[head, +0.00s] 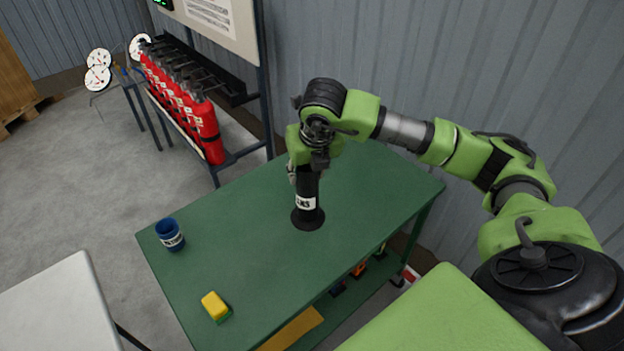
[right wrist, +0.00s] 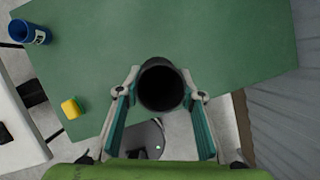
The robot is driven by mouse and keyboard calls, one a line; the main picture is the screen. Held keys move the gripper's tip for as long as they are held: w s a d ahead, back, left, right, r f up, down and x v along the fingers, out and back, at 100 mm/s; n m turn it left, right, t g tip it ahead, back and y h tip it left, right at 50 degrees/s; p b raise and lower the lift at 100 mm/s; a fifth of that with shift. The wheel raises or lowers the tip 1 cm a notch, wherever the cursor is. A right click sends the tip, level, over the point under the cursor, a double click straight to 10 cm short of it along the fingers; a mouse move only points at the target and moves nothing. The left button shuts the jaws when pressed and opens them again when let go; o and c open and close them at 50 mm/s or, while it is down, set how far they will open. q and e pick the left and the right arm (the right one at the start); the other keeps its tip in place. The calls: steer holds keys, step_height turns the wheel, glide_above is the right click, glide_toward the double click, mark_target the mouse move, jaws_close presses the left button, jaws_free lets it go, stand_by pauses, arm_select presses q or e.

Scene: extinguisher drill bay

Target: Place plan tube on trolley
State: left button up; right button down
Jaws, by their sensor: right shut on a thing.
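The plan tube (head: 306,203) is a black cylinder with a white lettered label and a wider black foot. My right gripper (head: 305,165) is shut on its upper part and holds it upright, with the foot lowest. In the right wrist view the tube's round dark end (right wrist: 162,85) sits between the two fingers of the right gripper (right wrist: 162,100). The trolley (head: 240,270) has a green top and a lower shelf. In the head view the tube shows against this top; I cannot tell whether its foot touches it. My left gripper is not in view.
A blue cup (head: 169,234) stands near the trolley's left edge. A yellow and green sponge (head: 215,306) lies at the near left. Red extinguishers (head: 190,105) stand in a rack behind. A grey corrugated wall (head: 440,70) is close behind. Much of the green top is clear.

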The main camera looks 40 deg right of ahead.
steer(key=w+d+f+p, duration=0.4)
steer(key=d+f, duration=0.1)
steer(key=f, duration=0.4)
steer(key=shift+w+f, duration=0.25)
steer(key=shift+f, duration=0.15)
steer(key=c, duration=1.4)
jaws_free()
steer(key=shift+s+r, duration=0.1)
steer(key=shift+r, duration=0.1)
steer(key=shift+b+v, duration=1.85)
steer(key=shift+v, duration=4.05)
